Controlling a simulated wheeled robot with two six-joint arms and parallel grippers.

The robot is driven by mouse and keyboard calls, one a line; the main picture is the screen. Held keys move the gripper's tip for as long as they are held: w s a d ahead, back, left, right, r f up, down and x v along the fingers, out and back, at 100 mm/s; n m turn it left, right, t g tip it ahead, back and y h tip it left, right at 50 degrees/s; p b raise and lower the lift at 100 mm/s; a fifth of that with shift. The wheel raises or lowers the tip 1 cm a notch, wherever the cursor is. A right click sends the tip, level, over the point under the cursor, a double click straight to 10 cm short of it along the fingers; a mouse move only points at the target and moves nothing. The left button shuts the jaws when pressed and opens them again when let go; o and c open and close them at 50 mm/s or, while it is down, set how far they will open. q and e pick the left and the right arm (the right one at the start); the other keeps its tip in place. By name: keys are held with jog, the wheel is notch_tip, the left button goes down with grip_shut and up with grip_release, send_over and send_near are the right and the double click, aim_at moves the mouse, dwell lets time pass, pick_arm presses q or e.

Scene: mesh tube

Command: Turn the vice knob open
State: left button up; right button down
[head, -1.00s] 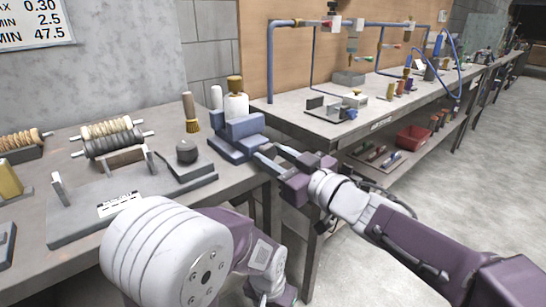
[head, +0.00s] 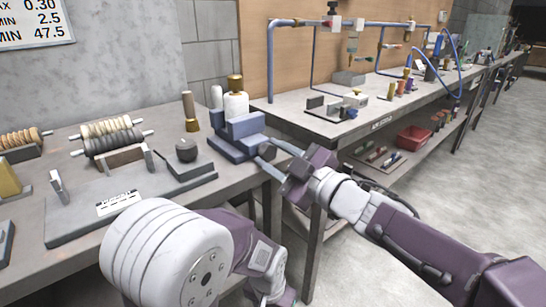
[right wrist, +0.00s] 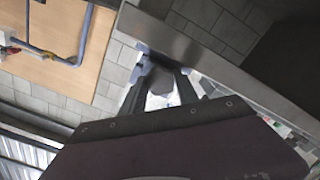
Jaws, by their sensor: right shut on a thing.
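The blue vice (head: 236,138) stands at the right front corner of the near bench, its knob end facing my right gripper. My right gripper (head: 268,155) reaches in from the right, its two fingers against that end of the vice. The knob is hidden or too small to make out in the head view. In the right wrist view a grey piece, apparently the knob (right wrist: 163,84), sits between the fingers of the right gripper (right wrist: 162,92), which is shut on it. My left gripper is not in view.
On the near bench (head: 65,215) are wire spools (head: 110,137), a brush (head: 190,112) and a white bottle (head: 235,103). A second bench (head: 305,122) with blue pipes stands behind on the right. The floor (head: 450,190) at right is clear.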

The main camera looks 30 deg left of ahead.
jog(key=n+b, duration=0.1)
jog(key=n, duration=0.2)
jog(key=shift+f+n, duration=0.15)
jog(key=shift+n, duration=0.25)
jog(key=n+b, duration=0.1)
jog(key=n, duration=0.2)
jog(key=shift+n, duration=0.3)
jog(key=n+b, duration=0.1)
jog(key=n, duration=0.2)
jog(key=shift+n+b, duration=0.3)
jog(key=shift+n, duration=0.1)
jog(key=n+b, duration=0.1)
jog(key=n, duration=0.3)
jog(key=shift+b, duration=0.4)
jog(key=n+b, duration=0.1)
jog(key=n, duration=0.3)
jog(key=n+b, duration=0.2)
jog(key=n, duration=0.2)
jog(key=shift+f+n, duration=0.1)
jog(key=shift+n, duration=0.2)
jog(key=n+b, duration=0.2)
jog(key=n, duration=0.2)
jog(key=shift+n+b, duration=0.55)
jog(key=shift+n, duration=1.05)
